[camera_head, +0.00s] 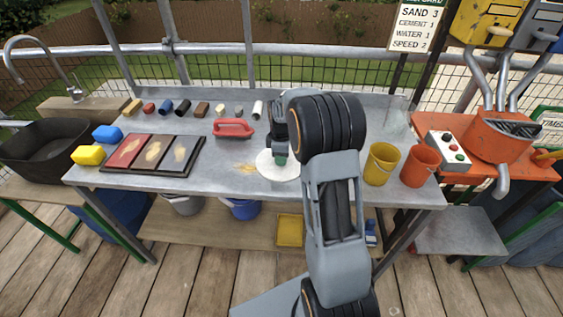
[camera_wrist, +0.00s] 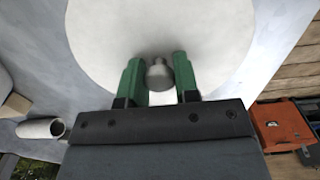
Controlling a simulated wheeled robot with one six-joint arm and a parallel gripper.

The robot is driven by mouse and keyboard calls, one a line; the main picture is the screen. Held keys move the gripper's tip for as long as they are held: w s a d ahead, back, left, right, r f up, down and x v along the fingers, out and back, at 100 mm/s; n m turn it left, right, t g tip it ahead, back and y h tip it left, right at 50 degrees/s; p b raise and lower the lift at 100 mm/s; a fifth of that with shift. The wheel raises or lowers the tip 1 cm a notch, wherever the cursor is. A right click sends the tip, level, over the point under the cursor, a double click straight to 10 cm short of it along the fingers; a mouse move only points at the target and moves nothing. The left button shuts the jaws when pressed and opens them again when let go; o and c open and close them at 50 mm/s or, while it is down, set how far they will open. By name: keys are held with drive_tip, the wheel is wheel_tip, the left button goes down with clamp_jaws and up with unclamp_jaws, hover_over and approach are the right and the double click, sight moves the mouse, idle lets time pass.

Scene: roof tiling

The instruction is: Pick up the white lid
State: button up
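The white lid (camera_head: 268,167) is a round disc lying on the grey metal worktop, partly hidden by my arm in the head view. In the wrist view the lid (camera_wrist: 100,30) fills the upper middle, with a small grey knob (camera_wrist: 159,75) at its centre. My gripper (camera_wrist: 158,82) is over the lid, its two green fingers on either side of the knob. In the head view the gripper (camera_head: 280,159) is small and mostly hidden by the arm.
The worktop (camera_head: 220,180) also holds a red-handled float (camera_head: 233,128), a tray of three colour panels (camera_head: 150,153), and several small cylinders and blocks along the back. A yellow bucket (camera_head: 381,165) and an orange bucket (camera_head: 420,167) stand right of my arm.

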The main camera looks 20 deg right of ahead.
drive_tip(key=c, duration=0.4)
drive_tip(key=shift+r, duration=0.1)
